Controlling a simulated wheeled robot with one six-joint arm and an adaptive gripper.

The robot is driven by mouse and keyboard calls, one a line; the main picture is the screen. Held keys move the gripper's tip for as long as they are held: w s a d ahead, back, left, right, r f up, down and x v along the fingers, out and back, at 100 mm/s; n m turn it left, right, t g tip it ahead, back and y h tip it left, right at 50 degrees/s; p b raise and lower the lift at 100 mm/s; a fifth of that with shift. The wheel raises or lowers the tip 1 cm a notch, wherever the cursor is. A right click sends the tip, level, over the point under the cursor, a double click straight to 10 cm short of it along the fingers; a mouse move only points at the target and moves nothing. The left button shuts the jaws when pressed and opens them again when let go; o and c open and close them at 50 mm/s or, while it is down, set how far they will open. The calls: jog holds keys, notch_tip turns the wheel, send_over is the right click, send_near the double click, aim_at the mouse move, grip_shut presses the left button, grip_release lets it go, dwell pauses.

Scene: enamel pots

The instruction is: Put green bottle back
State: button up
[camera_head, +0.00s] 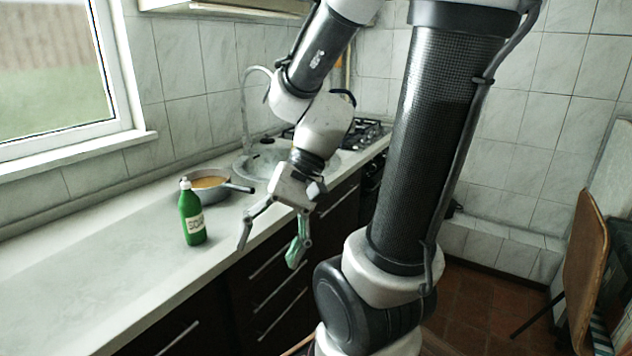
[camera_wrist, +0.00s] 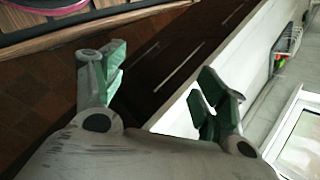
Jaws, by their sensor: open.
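A green bottle (camera_head: 191,214) with a white cap and a pale label stands upright on the countertop, left of my gripper. My gripper (camera_head: 270,250) is open and empty, beside the counter's front edge, with its fingers pointing down and spread wide. In the wrist view my gripper (camera_wrist: 155,90) shows its two green-padded fingers apart with nothing between them. A small green and red shape shows far off on the counter in the wrist view, too small to identify with certainty.
A grey pan (camera_head: 209,187) with brownish contents sits just behind the bottle, its handle pointing right. A sink with a tap (camera_head: 247,110) and a stove (camera_head: 365,133) lie farther back. The countertop (camera_head: 100,270) left of the bottle is clear. A chair (camera_head: 585,265) stands at right.

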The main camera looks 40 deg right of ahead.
jog(key=d+r+n+t+h, duration=0.5)
jog(key=d+r+h, duration=0.2)
jog(key=d, duration=0.4)
jog(key=shift+w+r+n, duration=0.4)
jog(key=shift+w+r, duration=0.05)
jog(key=shift+r, duration=0.15)
